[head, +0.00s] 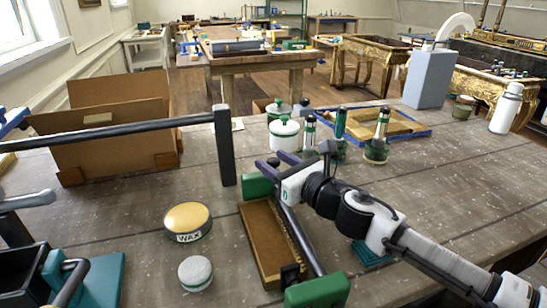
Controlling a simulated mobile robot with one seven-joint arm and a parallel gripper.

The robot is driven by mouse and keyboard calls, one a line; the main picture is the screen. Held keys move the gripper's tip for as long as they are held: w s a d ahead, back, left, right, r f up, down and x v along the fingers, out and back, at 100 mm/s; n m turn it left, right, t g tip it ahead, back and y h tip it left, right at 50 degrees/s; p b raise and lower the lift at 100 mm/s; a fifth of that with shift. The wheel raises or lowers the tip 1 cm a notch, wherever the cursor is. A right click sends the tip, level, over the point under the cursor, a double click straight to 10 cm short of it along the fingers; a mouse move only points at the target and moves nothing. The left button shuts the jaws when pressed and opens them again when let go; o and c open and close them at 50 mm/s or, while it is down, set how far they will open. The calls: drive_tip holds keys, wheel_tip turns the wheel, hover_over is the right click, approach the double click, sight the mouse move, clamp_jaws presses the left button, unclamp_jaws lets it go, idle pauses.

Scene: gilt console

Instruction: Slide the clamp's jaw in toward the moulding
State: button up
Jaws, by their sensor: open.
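The clamp lies on the workbench, with a dark bar (302,240), a green far jaw (256,187) and a green near jaw (318,291). The moulding, a brown wooden piece (268,242) with a toothed gilt edge, lies lengthwise between the jaws, left of the bar. My gripper (273,162) shows two purple fingers, spread apart with nothing between them. It appears just behind and above the far jaw; whether it touches the jaw I cannot tell. My gripper's white body hides part of the far jaw and the bar's far end.
A wax tin (188,222) and a round pale-topped tin (195,272) stand left of the moulding. White lidded pots (284,135) and brush holders (377,140) stand behind my gripper. A dark rail (130,128) crosses the left side.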

drive_tip(key=shift+w+a, duration=0.35)
clamp_jaws()
drive_tip(key=shift+s+d+f+b, duration=0.2)
drive_tip(key=shift+s+b, duration=0.2)
drive_tip(key=shift+b, duration=0.25)
drive_tip(key=shift+s+r, duration=0.15)
drive_tip(key=shift+s, duration=0.1)
unclamp_jaws()
drive_tip(key=shift+d, duration=0.1)
